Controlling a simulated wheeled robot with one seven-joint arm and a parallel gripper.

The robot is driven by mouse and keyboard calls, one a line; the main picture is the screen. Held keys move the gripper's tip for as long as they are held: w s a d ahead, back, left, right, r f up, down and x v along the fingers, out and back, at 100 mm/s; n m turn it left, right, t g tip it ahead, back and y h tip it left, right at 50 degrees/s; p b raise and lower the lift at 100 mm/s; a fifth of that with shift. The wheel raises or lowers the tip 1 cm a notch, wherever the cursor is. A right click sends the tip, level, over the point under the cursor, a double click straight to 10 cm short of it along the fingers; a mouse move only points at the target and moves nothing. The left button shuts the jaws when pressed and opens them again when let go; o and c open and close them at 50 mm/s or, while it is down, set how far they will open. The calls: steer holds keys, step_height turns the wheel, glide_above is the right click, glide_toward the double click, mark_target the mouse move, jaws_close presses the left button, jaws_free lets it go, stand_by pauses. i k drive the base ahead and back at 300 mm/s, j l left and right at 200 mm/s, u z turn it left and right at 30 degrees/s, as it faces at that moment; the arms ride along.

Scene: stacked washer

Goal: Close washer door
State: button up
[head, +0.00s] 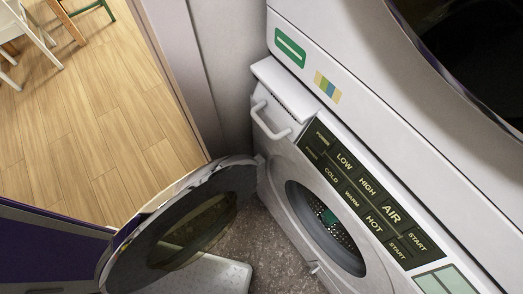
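The washer (275,165) is the lower white machine, with a dark control panel and a round opening (327,228) showing a perforated drum and something green inside. Its round door (235,180) stands wide open, swung out from the left side of the washer's front. The door has a pale rim and a dark inner face with a glassy, yellowish middle. A gap of floor shows between the door and the opening. My gripper is not in view.
A second white machine (345,55) is stacked above. A white drawer handle (268,122) juts from the washer's upper left. A wall edge (185,75) stands behind the door. Wooden floor (100,120) lies open at left, with chair legs far off. A purple-grey surface fills the lower left.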

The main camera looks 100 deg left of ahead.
mark_target(179, 221)
steer(key=k+j+z, duration=0.2)
steer(key=j, duration=0.15)
steer(key=k+j+z, duration=0.2)
steer(key=j+z, duration=0.15)
steer(key=j, duration=0.25)
steer(key=k+j+z, duration=0.1)
steer(key=k, duration=0.35)
steer(key=k+j+z, duration=0.1)
steer(key=k, duration=0.35)
steer(key=k+j+u, duration=0.1)
steer(key=k, duration=0.3)
steer(key=k+j+u, duration=0.15)
steer(key=k, duration=0.2)
steer(key=k+j+u, duration=0.1)
steer(key=k, duration=0.3)
